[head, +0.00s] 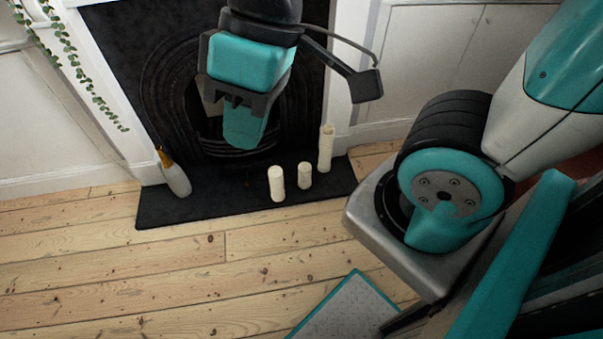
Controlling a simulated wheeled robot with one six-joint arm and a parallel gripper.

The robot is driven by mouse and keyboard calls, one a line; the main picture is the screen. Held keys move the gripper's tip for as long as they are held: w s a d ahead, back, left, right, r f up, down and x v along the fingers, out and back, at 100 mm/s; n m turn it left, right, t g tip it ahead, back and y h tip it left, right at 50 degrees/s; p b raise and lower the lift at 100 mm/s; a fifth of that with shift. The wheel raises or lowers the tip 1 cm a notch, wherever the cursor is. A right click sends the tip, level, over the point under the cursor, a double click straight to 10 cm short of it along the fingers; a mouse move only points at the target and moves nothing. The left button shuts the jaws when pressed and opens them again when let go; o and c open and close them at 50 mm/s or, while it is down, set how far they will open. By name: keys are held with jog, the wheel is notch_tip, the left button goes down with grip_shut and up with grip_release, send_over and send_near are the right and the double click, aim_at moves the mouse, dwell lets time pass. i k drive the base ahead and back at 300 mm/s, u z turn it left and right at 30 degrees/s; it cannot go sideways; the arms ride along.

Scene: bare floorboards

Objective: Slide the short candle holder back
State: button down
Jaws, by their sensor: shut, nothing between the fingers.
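Three cream, pillar-shaped candle holders stand upright on the right part of the black hearth slab. The shortest looks to be the middle candle holder (304,176). A slightly taller candle holder (277,185) is to its left and nearer the front edge. The tallest candle holder (326,150) is to its right and farther back. My gripper (243,138) is shut and empty, pointing down in front of the fireplace opening. In the picture it is above and left of the candle holders, apart from them. Its exact height above the slab is hard to tell.
The black hearth slab (220,203) lies before a dark fireplace (170,110) with a white surround. A white bottle-like vase (176,180) with a brown neck stands at the slab's left end. Bare floorboards (150,265) in front are clear. Ivy (85,80) hangs at upper left.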

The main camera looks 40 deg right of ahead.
aim_at(304, 168)
jog(key=z, duration=0.5)
jog(key=k, duration=0.6)
jog(key=u, duration=0.1)
jog(key=i, duration=1)
jog(key=z, duration=0.6)
jog(key=i, duration=0.45)
jog(key=z, duration=0.6)
